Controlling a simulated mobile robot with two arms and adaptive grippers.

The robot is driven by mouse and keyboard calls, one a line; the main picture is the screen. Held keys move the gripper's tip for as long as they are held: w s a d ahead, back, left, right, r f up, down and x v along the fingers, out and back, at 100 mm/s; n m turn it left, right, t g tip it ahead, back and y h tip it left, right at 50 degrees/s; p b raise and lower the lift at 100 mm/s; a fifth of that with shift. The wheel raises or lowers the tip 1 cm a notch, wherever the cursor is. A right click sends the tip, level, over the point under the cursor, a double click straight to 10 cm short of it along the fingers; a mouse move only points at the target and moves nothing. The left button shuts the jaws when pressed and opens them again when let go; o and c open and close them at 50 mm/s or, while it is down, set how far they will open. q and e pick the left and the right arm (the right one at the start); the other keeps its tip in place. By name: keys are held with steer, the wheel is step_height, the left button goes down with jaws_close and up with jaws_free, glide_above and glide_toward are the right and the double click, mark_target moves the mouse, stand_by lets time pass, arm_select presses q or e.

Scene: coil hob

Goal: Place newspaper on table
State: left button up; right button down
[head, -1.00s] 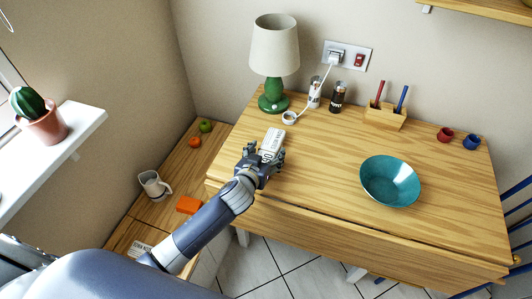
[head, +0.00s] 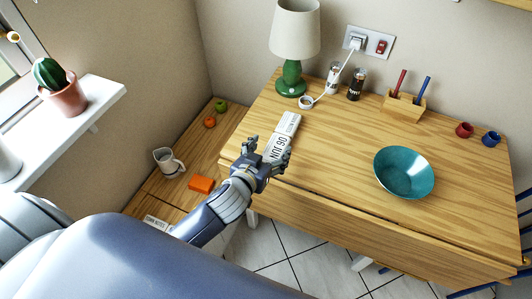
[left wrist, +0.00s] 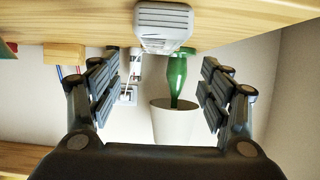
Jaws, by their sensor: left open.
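My right gripper is not in view.
A green lamp (head: 291,78), two shakers (head: 355,86), a pen holder (head: 404,105), a teal bowl (head: 404,172) and red and blue cups (head: 464,130) stand on the table. The table's middle is clear.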

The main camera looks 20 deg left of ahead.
arm_select(q)
steer(key=shift+v, duration=1.1)
